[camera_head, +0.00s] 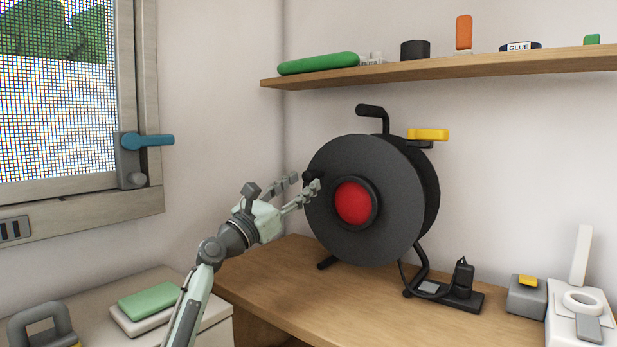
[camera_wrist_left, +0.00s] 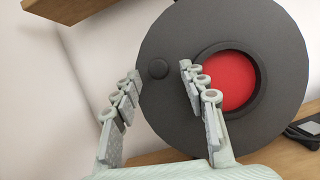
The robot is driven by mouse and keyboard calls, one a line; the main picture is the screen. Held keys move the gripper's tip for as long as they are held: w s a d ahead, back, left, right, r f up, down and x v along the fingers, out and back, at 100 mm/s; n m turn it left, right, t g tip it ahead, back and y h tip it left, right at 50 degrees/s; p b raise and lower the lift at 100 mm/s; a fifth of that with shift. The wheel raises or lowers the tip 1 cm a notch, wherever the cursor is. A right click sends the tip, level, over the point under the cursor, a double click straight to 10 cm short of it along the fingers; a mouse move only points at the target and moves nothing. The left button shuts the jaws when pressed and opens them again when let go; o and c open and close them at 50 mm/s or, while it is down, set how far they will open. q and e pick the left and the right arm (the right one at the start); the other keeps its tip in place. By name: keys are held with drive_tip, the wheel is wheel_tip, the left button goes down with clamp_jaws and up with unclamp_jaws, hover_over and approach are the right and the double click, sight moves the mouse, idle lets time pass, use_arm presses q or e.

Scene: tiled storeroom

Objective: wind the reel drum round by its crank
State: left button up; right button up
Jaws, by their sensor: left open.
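The reel drum (camera_head: 328,220) is a large black disc with a red centre (camera_head: 353,203), standing upright on the wooden bench. A small dark crank knob (camera_head: 312,176) sticks out near the left edge of its face. In the left wrist view the knob (camera_wrist_left: 158,69) appears between the tips of my left gripper's fingers (camera_wrist_left: 160,76). My left gripper (camera_head: 305,184) is open, reaching in from the left, with its fingertips close to the knob. I cannot tell whether either finger touches it. My right gripper is in neither view.
A black bent bar (camera_head: 374,111) and a yellow piece (camera_head: 428,134) top the reel. A shelf (camera_head: 440,73) hangs above. A black plug block (camera_head: 463,296) stands right of the reel. A window with a blue handle (camera_head: 152,140) is at left.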

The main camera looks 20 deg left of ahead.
sight(305, 181)
use_arm(q)
drive_tip(key=shift+x, duration=2.1)
drive_tip(key=shift+a, duration=0.1)
clamp_jaws()
